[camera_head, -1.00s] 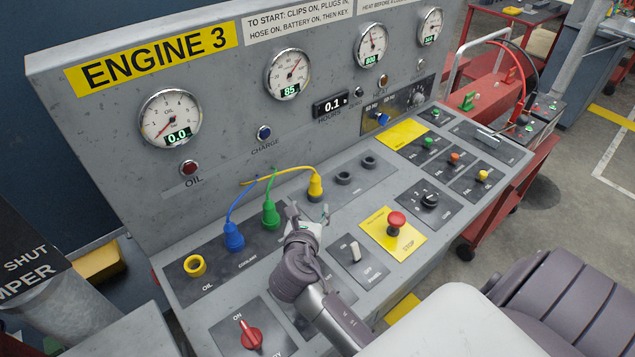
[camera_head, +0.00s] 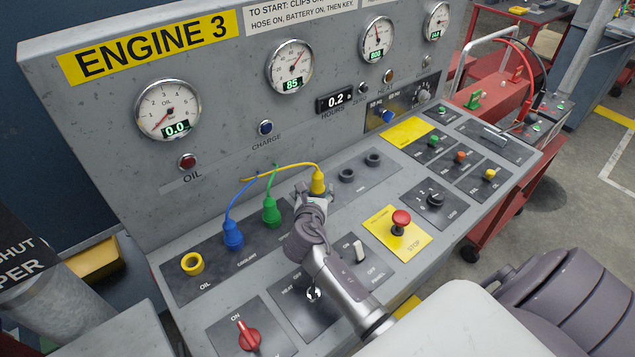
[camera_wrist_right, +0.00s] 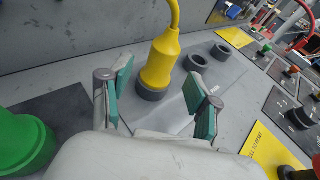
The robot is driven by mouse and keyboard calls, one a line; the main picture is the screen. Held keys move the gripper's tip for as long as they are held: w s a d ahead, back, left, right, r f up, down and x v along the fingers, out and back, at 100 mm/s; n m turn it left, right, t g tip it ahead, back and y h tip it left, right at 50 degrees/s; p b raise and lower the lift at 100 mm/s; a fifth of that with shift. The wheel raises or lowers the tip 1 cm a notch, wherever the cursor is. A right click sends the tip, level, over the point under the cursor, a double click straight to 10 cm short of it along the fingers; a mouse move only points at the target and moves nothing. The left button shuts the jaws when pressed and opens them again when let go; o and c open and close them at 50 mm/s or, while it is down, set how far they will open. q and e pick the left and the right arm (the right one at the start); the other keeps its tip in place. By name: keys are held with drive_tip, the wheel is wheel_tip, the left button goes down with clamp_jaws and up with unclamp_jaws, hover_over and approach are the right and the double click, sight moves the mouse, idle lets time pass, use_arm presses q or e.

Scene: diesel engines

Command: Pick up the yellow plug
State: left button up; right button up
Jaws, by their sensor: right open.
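The yellow plug (camera_head: 317,181) stands upright on the console, with a yellow cable from its top curving left to the panel. In the right wrist view the yellow plug (camera_wrist_right: 158,65) stands in a dark round socket, between and just beyond the two fingers. My right gripper (camera_head: 315,192) is right in front of the plug. In the wrist view my right gripper (camera_wrist_right: 165,98) has its green-padded fingers spread on either side, with nothing held. A yellow ring socket (camera_head: 193,264) marked OIL is empty at the left. My left gripper is out of view.
A green plug (camera_head: 270,211) and a blue plug (camera_head: 233,235) stand left of the yellow one. Two empty dark sockets, one of them here (camera_head: 347,175), lie to its right. A red stop button (camera_head: 401,219) and switches crowd the console's right side. The gauge panel rises behind.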

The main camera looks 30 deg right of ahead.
sight(317, 185)
drive_tip(key=x, duration=0.4)
drive_tip(key=shift+w+d, duration=0.15)
drive_tip(key=shift+w, duration=0.05)
drive_tip(key=shift+s, duration=0.1)
clamp_jaws()
